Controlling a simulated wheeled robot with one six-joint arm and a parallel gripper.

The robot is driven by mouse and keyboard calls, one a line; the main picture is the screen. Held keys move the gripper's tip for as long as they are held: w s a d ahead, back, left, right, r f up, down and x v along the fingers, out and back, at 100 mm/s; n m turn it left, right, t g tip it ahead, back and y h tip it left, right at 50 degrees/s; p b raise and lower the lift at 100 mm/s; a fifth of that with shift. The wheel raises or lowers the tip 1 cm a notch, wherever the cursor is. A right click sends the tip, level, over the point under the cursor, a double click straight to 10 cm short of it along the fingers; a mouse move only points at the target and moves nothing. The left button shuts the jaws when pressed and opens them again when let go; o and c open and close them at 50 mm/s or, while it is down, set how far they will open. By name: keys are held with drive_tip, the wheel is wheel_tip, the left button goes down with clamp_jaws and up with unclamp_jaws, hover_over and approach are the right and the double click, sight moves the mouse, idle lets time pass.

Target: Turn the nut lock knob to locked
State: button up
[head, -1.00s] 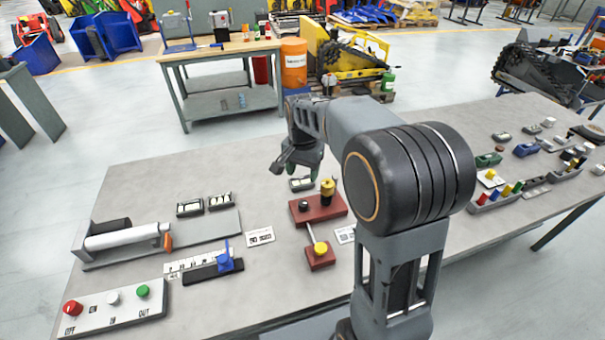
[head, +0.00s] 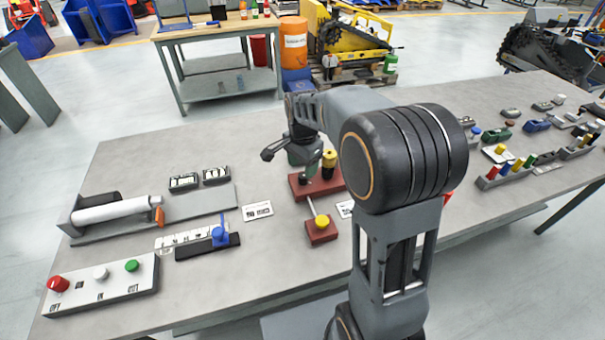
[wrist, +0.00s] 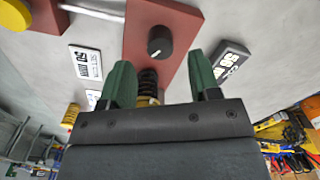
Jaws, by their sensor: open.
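The small black round knob (wrist: 160,42) stands on a dark red block (wrist: 152,17) in the wrist view, with a pale line on its face. In the head view the knob (head: 305,178) is partly hidden close under my gripper (head: 300,165), on the red block (head: 330,189). My gripper (wrist: 160,62) is open, its two green fingers spread. The knob shows just past the fingertips, between their lines, with nothing held. A black ribbed post with yellow (wrist: 147,88) shows between the fingers, partly hidden. I cannot read the knob's setting.
The yellow-topped post (head: 329,160) stands right beside the knob. A rod leads to a smaller red block with a yellow button (head: 322,222). A blue lever slider (head: 219,237), a roller (head: 115,210) and a button box (head: 103,285) are left. Bare table lies behind.

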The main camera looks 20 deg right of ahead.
sight(303, 176)
drive_tip(key=shift+f, duration=1.85)
drive_tip(key=shift+c, duration=0.5)
drive_tip(key=c, duration=0.8)
drive_tip(key=n, duration=0.4)
drive_tip(key=shift+n, duration=0.3)
drive_tip(key=o, duration=0.9)
drive_tip(key=shift+r, duration=0.1)
wheel_tip(303, 176, up, 14)
drive_tip(key=p, duration=0.1)
